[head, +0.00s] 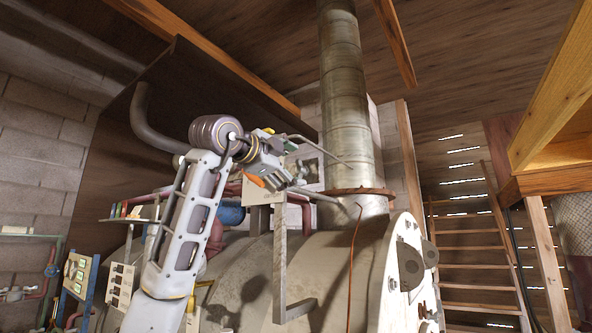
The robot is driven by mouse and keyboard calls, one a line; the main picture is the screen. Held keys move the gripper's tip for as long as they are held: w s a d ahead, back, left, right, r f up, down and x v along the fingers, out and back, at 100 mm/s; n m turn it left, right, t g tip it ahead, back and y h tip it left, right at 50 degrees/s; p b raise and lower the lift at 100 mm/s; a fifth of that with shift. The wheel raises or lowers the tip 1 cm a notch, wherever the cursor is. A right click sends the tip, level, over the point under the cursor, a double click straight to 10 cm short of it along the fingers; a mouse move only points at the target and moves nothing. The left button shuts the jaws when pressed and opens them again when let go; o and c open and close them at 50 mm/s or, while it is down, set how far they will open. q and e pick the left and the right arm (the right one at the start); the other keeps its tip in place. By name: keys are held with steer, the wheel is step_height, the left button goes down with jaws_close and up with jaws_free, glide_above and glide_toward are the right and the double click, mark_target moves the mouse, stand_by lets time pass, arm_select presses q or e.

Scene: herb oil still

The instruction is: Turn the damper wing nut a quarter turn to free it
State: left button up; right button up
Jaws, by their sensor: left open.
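My left gripper (344,182) reaches in from the left with its two long fingers spread apart and nothing seen between their tips. The fingertips overlap the left side of the grey metal flue pipe (342,90) in the head view, just above the rusty collar (362,191) at its foot. I cannot tell whether they touch the pipe. I cannot make out the damper wing nut; it is too small or hidden by the gripper. My right gripper is not in view.
The pale still body (335,265) fills the space below the pipe. A thin orange line (352,265) hangs from the collar area. A bracket (280,262) stands below the gripper. Wooden stairs (470,245) and a timber beam (560,90) are at the right.

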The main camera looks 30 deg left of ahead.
arm_select(q)
steer(key=s+a, duration=0.1)
steer(key=s, duration=0.7)
steer(key=shift+s+a, duration=0.15)
steer(key=shift+s, duration=0.1)
